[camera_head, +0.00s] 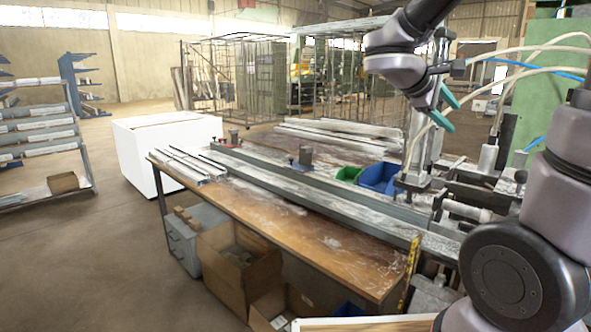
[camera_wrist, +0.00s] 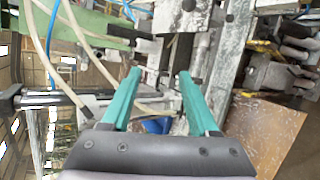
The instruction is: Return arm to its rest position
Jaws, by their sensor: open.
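My gripper (camera_head: 445,107) is at the upper right of the head view, raised above the right end of the workbench (camera_head: 285,218). Its two teal fingers stand apart with nothing between them. In the wrist view the open fingers (camera_wrist: 160,85) point toward the clamp machine, with hoses at the left. My arm comes in from the right edge of the head view and bends over at the top. The gripper appears apart from the bench and the machine.
The clamp machine (camera_head: 412,178) with hoses stands close by the gripper. Metal profiles (camera_head: 187,164) lie on the bench's left end. A blue bin (camera_head: 379,177) and a green bin (camera_head: 348,174) sit behind the rail. A white box (camera_head: 165,150) stands left; cardboard boxes (camera_head: 238,262) are below.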

